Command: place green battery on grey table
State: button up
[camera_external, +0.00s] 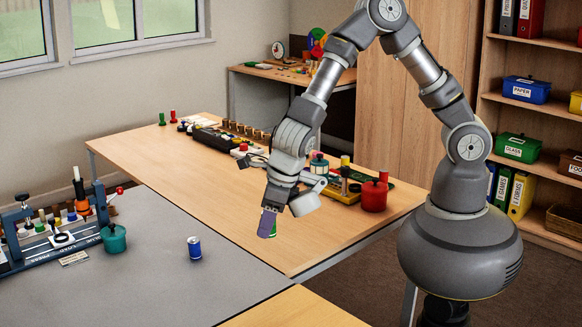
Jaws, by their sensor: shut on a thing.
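My gripper (275,206) points down over the front part of the wooden table. It is shut on a small tilted cylinder with green at its edges and a purple-grey face, which looks like the green battery (267,224). The battery shows below the fingers, to the right of the grey table; its exact height above the surface is hard to tell. The grey table (150,270) fills the lower left. A blue battery (194,247) stands upright on it. The fingers partly hide the held battery's upper end.
A teal pot (114,240) and a blue-framed rack (50,245) with small pieces stand at the grey table's left. A red canister (374,194) and several tools stand on the wooden table (150,170). The grey table's middle around the blue battery is clear.

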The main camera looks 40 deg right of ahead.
jog(key=f, duration=0.3)
jog(key=s+f, duration=0.1)
jog(key=f, duration=0.6)
jog(key=shift+s+a, duration=0.35)
send_over(200, 301)
jog(key=s+d, duration=0.2)
jog(key=shift+b+x, duration=0.45)
jog(key=shift+x, duration=0.5)
jog(key=shift+w+a, duration=0.25)
jog(key=shift+s+b+x, duration=0.1)
jog(key=shift+b+x, duration=0.45)
jog(key=shift+x, duration=0.3)
jog(key=shift+s+b+x, duration=0.15)
jog(key=shift+b+x, duration=0.4)
jog(key=shift+x, duration=0.3)
jog(key=shift+d+f, duration=0.15)
jog(key=shift+f, duration=0.05)
jog(key=o, duration=1.1)
jog(key=shift+o, duration=0.2)
